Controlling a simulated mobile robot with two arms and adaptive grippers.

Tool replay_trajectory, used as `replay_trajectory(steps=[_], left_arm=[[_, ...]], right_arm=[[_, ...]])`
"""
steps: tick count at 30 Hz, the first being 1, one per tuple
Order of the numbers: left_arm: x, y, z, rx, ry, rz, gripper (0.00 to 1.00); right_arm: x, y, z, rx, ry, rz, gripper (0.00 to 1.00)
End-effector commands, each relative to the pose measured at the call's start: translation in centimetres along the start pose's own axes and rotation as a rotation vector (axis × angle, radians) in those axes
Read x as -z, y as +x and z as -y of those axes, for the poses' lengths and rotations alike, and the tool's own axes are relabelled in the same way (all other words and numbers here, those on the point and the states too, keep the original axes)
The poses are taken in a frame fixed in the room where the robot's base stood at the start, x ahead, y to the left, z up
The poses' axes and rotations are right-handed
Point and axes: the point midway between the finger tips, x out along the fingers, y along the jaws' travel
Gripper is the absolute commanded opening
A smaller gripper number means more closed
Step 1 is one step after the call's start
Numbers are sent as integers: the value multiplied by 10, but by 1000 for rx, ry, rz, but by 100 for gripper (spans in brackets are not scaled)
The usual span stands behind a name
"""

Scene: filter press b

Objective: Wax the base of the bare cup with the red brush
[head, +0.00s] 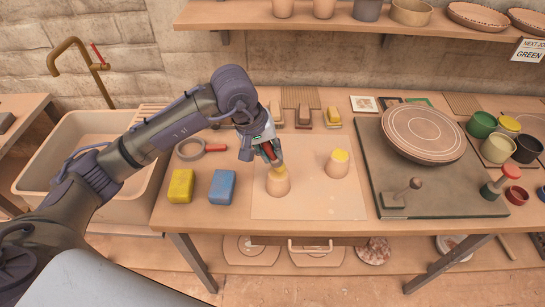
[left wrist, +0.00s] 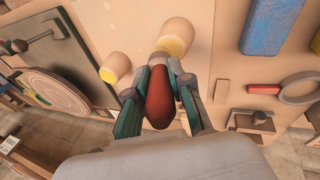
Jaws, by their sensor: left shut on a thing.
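My left gripper (head: 270,151) is shut on the red brush, whose red handle (left wrist: 160,96) fills the space between the fingers in the left wrist view. It is just above a clay cup (head: 278,186) standing base-up on the pale board (head: 310,205). This cup's upturned base shows yellow; it also shows in the left wrist view (left wrist: 178,32). The brush's bristles are mostly hidden, so I cannot tell whether they touch the base. A second base-up cup (head: 338,168), also yellow on its base, stands to the right. My right gripper is out of view.
A yellow sponge (head: 181,186), a blue sponge (head: 222,187) and a grey ring (head: 190,149) lie left of the board. A turntable (head: 423,134) and several small pots (head: 497,148) stand right. A sink (head: 85,170) is far left. A shelf (head: 300,24) hangs above.

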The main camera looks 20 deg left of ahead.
Motion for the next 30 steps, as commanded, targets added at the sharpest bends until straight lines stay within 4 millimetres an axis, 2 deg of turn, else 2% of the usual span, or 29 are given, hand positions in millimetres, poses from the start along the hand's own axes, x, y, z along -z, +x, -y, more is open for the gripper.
replay_trajectory(steps=[4,13,30], left_arm=[[4,-16,-3,1,-3,-3,0],[9,-39,-7,2,-12,-6,0],[9,-41,-7,2,-13,-4,0]], right_arm=[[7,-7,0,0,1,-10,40],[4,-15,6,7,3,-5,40],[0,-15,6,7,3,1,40]])
